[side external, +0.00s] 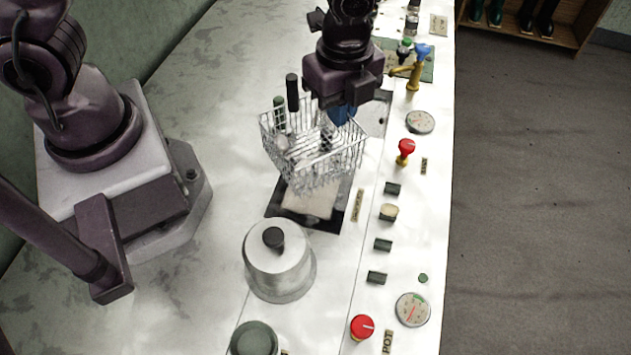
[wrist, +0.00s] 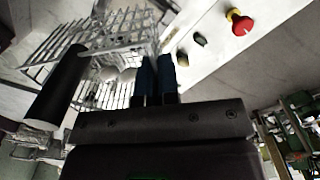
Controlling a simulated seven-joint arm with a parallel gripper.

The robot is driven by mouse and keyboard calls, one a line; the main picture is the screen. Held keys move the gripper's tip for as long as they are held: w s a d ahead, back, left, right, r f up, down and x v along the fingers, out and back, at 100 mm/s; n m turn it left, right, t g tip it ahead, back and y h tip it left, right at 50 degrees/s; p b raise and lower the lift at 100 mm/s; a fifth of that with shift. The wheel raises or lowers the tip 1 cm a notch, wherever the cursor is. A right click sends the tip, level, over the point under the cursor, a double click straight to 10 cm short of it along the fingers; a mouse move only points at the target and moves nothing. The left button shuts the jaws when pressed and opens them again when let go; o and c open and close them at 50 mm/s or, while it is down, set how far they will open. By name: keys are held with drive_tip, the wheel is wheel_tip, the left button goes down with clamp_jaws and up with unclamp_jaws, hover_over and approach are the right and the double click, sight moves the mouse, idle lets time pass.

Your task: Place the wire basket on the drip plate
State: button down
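The wire basket (side external: 312,150) is a silver mesh basket with upright dark handles and some pale lumps inside. It hangs tilted, apparently above the dark drip plate (side external: 273,210), covering part of it; the exact height is hard to tell. My gripper (side external: 342,114) is at the basket's far right side. In the wrist view, the blue fingers of my gripper (wrist: 157,72) are close together at the rim of the basket (wrist: 112,45), apparently shut on its wire. The wire between the fingertips is hidden.
A lidded metal pot (side external: 280,268) stands just in front of the drip plate. A green-grey round knob (side external: 254,340) is nearer. Gauges, a red knob (side external: 405,148) and a brass tap (side external: 414,72) line the right edge.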

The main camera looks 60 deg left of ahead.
wheel_tip(320, 180, down, 10)
drive_tip(key=shift+r, duration=0.2)
idle(0.3)
drive_tip(key=shift+f, duration=0.2)
drive_tip(key=c, duration=1.4)
unclamp_jaws()
drive_tip(key=shift+o, duration=0.2)
drive_tip(key=shift+r, duration=0.15)
wheel_tip(320, 180, up, 12)
drive_tip(key=shift+r, duration=0.1)
